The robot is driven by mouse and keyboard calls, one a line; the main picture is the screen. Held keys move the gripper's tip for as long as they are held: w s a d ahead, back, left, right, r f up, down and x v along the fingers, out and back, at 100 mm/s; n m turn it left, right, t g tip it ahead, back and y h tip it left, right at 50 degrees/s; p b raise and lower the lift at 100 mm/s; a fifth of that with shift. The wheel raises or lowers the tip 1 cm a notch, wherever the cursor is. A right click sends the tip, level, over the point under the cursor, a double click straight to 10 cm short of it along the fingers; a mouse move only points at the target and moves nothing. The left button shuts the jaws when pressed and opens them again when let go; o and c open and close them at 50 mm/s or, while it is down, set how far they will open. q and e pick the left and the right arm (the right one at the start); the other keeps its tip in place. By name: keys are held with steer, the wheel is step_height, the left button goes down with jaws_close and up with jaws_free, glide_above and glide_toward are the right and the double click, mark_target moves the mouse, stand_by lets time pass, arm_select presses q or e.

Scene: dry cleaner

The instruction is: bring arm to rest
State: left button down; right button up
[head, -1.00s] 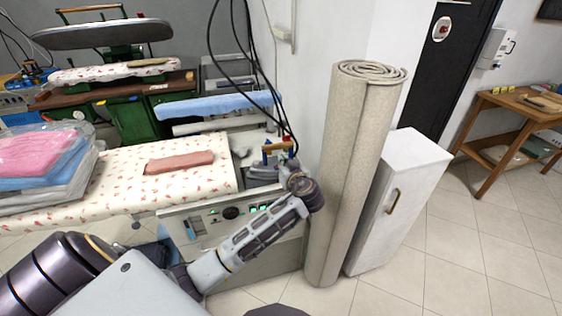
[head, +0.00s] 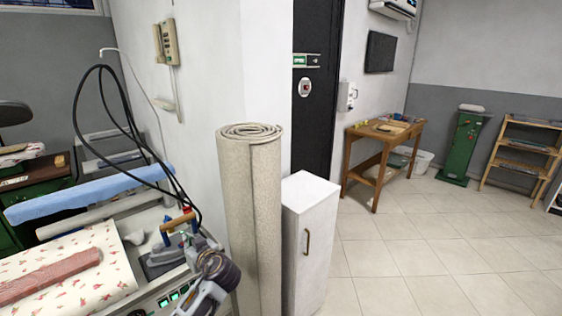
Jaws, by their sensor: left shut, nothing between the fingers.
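My left arm comes up from the bottom edge, left of centre, and its dark wrist end is beside the ironing board. My left gripper (head: 208,258) is small in view, just right of an iron (head: 163,256). It is shut and holds nothing; its fingertips are hard to make out. Whether it touches the iron cannot be told. My right gripper is not in view.
A rolled carpet (head: 250,215) stands upright just right of my left arm, beside a white cabinet (head: 308,235). The patterned ironing board (head: 95,240) with a folded red cloth (head: 50,275) is at left. Black cables hang above. Tiled floor at right is clear.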

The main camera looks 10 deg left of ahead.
arm_select(q)
step_height(320, 180, down, 23)
steer(key=s+m+g+h, duration=0.1)
steer(key=m+g+h, duration=0.1)
steer(key=m+h, duration=0.3)
steer(key=s+d+f+m+g+h, duration=0.1)
steer(key=s+f+m, duration=0.1)
steer(key=s+f, duration=0.6)
steer(key=s+d+f+m+g+h, duration=0.15)
steer(key=s+f, duration=0.25)
steer(key=f, duration=0.7)
steer(key=s+f+m+g+h, duration=0.1)
steer(key=s+f+m, duration=0.1)
steer(key=s+f, duration=0.6)
steer(key=s+f+g, duration=0.1)
steer(key=s+f, duration=0.5)
steer(key=s, duration=0.4)
steer(key=s+d+f+g+h, duration=0.1)
steer(key=s+f, duration=0.4)
steer(key=s, duration=0.5)
steer(key=s+d+f+g+h, duration=0.1)
steer(key=s+f, duration=0.5)
steer(key=s, duration=0.5)
steer(key=shift+f+m, duration=0.3)
steer(key=shift+m, duration=0.15)
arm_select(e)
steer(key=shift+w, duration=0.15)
